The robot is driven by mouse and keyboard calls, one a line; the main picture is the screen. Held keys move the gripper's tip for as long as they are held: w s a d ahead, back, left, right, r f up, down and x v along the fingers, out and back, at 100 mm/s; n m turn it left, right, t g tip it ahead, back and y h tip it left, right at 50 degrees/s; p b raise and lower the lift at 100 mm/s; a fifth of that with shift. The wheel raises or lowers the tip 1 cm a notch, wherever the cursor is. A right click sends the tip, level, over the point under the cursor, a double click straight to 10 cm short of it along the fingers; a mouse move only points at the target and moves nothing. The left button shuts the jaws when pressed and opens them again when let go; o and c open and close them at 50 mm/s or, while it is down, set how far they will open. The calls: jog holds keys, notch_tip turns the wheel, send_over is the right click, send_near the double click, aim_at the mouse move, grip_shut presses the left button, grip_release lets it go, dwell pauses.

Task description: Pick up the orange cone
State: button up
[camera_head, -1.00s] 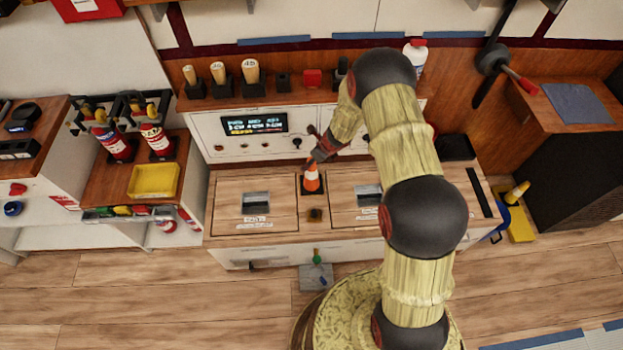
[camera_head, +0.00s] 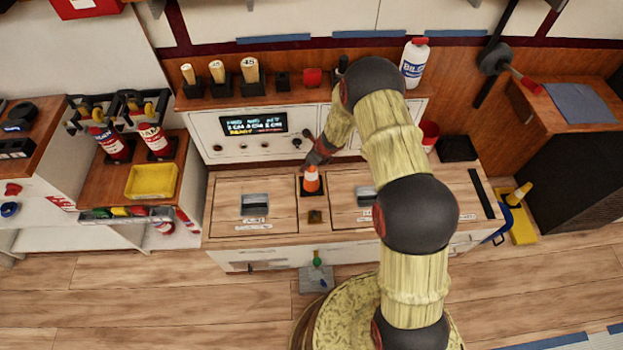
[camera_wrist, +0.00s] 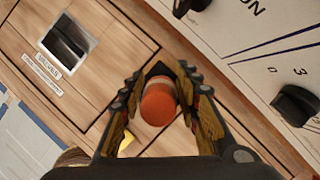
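The orange cone (camera_head: 312,181) has a white band and a dark square base. It stands upright on the wooden counter between two hatch panels, below the display panel. My gripper (camera_head: 318,160) is at the cone's top in the head view, with its fingers partly hidden by the wrist. In the wrist view the cone (camera_wrist: 158,103) is seen from above between the two fingers of my gripper (camera_wrist: 157,95). The fingers are spread on either side of it, with a gap showing on the left. I see no clear contact.
A control panel with knobs (camera_head: 297,143) rises just behind the cone. A shelf above holds wooden-handled stamps (camera_head: 250,72) and a white bottle (camera_head: 414,62). A yellow tray (camera_head: 152,181) and fire extinguishers (camera_head: 154,140) stand on the left.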

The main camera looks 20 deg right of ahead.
grip_shut()
dwell(0.6)
